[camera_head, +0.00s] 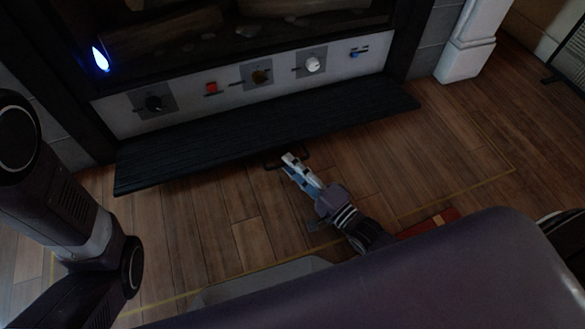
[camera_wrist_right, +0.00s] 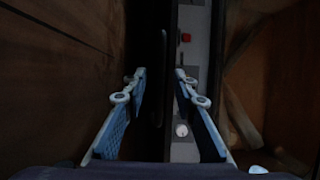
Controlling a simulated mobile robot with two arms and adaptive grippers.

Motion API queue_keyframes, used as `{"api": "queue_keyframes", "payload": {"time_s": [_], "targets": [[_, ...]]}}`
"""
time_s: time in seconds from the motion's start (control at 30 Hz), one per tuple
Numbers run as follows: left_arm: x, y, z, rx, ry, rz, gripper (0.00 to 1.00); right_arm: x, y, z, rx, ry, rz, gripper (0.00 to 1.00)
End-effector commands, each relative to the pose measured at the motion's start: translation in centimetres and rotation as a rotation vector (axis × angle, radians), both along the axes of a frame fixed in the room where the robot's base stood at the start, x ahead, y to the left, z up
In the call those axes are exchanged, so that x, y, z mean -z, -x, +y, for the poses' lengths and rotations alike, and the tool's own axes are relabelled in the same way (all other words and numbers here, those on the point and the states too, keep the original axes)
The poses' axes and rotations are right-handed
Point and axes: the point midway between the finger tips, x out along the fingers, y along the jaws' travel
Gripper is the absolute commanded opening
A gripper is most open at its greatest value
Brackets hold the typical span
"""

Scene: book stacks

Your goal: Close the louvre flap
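The louvre flap (camera_head: 260,132) is a long dark slatted panel. In the head view it is lowered, sticking out below the fireplace's control panel, with a small dark handle (camera_head: 273,165) at its front edge. My right gripper (camera_head: 290,157) is at this handle, with its tips overlapping it in the view. In the right wrist view its two blue fingers (camera_wrist_right: 160,85) are apart, with a dark strip showing between them. Whether they touch the handle is too dark to tell. My left arm shows at the left of the head view; its gripper is out of frame.
Above the flap is a pale control panel (camera_head: 205,103) with knobs, a red switch (camera_head: 211,88) and a white knob (camera_head: 312,64). A small blue flame (camera_head: 100,58) shows at the upper left. Wooden floor (camera_head: 430,160) is open to the right. A white pillar base (camera_head: 463,60) stands beyond.

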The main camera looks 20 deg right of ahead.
Motion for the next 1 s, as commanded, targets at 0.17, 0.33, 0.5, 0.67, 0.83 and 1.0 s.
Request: {"api": "queue_keyframes", "payload": {"time_s": [0.17,0.33,0.5,0.67,0.83,1.0], "targets": [[-0.03,0.01,-0.01,0.0,0.0,0.0,0.42,-0.07,-0.05,0.01,0.0,0.0,0.0,0.26],[-0.02,0.02,-0.02,0.0,-0.001,0.0,0.42,-0.05,-0.04,0.01,0.0,0.0,0.0,0.13],[-0.02,0.02,-0.02,0.0,-0.001,0.0,0.42,-0.04,-0.03,0.0,0.0,0.0,0.0,0.0],[-0.03,0.0,-0.02,0.0,-0.001,0.0,0.42,-0.05,-0.02,0.01,0.0,0.0,-0.001,0.0],[-0.06,-0.01,-0.01,0.0,-0.001,0.0,0.42,-0.07,-0.01,0.0,0.0,0.0,0.0,0.0],[-0.71,-0.02,-0.02,0.0,0.0,0.0,0.42,-0.5,0.0,0.0,0.0,0.001,0.006,0.0]]}}
